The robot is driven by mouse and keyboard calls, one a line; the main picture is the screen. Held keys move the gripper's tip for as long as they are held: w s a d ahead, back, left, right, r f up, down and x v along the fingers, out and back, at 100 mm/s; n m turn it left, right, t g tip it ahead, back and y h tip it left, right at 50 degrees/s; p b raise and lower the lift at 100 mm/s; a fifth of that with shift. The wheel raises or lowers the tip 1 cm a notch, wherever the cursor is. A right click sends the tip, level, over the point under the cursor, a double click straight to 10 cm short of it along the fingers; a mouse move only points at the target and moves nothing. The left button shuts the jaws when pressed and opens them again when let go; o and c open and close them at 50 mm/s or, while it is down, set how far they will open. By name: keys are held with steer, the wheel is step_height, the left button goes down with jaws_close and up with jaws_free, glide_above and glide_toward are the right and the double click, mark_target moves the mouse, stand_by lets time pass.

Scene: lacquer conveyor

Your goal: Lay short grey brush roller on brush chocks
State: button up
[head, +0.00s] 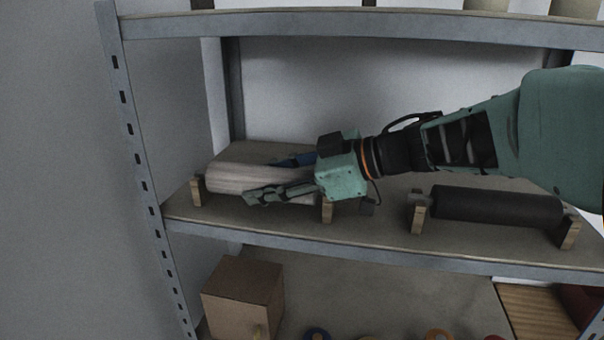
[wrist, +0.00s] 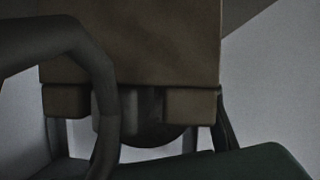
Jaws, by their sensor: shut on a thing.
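The short grey brush roller (head: 228,178) lies lengthwise at the left end of the middle shelf in the head view. My gripper (head: 268,180) reaches in from the right and is shut on the roller, one finger on its near side and one behind. The brush chocks are small wooden blocks, a left chock (head: 196,191) at the roller's left end and a right chock (head: 327,209) below my gripper. The roller is level between them; I cannot tell whether its ends touch them. The wrist view shows two dim wooden blocks (wrist: 190,103) with a grey round part between them.
A black roller (head: 495,205) rests on its own wooden chocks to the right on the same shelf (head: 385,235). A metal upright (head: 140,150) stands close on the left. The upper shelf edge (head: 330,28) is above my arm. A cardboard box (head: 240,295) stands below.

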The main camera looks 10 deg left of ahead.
steer(key=o, duration=1.4)
steer(key=shift+o, duration=0.2)
steer(key=shift+a+r+b, duration=0.1)
steer(key=shift+a+b, duration=0.1)
steer(key=shift+b, duration=0.4)
